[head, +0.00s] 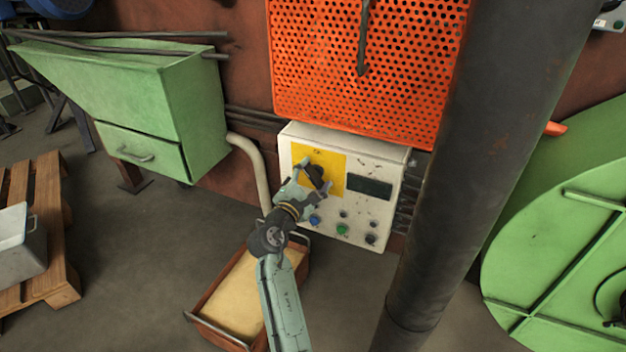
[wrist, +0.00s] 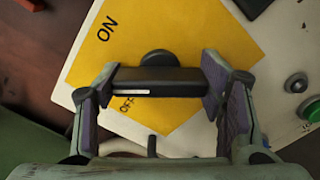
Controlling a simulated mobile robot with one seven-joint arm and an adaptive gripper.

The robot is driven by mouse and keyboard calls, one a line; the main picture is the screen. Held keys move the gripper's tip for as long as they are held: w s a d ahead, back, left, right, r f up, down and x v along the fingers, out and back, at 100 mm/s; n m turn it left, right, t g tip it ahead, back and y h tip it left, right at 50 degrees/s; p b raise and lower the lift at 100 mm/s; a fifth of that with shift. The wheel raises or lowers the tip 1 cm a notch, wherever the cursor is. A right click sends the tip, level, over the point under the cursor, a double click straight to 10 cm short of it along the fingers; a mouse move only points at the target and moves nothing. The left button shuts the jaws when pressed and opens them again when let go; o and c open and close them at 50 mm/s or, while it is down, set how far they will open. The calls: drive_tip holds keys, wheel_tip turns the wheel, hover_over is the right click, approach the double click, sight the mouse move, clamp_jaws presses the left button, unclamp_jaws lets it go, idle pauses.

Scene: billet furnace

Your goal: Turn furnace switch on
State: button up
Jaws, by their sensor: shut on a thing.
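The furnace switch (head: 316,174) is a black rotary handle on a yellow square plate (head: 331,163) on the white control box. In the wrist view the switch handle (wrist: 160,82) lies level between my two fingers. A white mark on its left part sits close to the OFF lettering (wrist: 127,103); the ON lettering (wrist: 106,29) is at the upper left of the plate. My gripper (head: 314,176) reaches the switch from the lower left and is shut on it. In the wrist view the fingers of my gripper (wrist: 158,88) close on the handle's two ends.
The control box (head: 368,217) also carries a dark display (head: 369,186) and several buttons below. An orange perforated panel (head: 365,70) is above. A dark pillar (head: 470,150) stands close on the right. A tray of sand-coloured material (head: 207,313) is on the floor below my arm.

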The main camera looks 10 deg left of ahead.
drive_tip(key=m+b, duration=0.2)
drive_tip(key=m, duration=0.2)
drive_tip(key=shift+f, duration=0.1)
drive_tip(key=shift+m+b, duration=0.85)
drive_tip(key=shift+m, duration=0.95)
drive_tip(key=o, duration=1.2)
drive_tip(key=shift+c, duration=0.2)
drive_tip(key=v, duration=0.7)
drive_tip(key=shift+s, duration=0.25)
drive_tip(key=shift+a, duration=0.15)
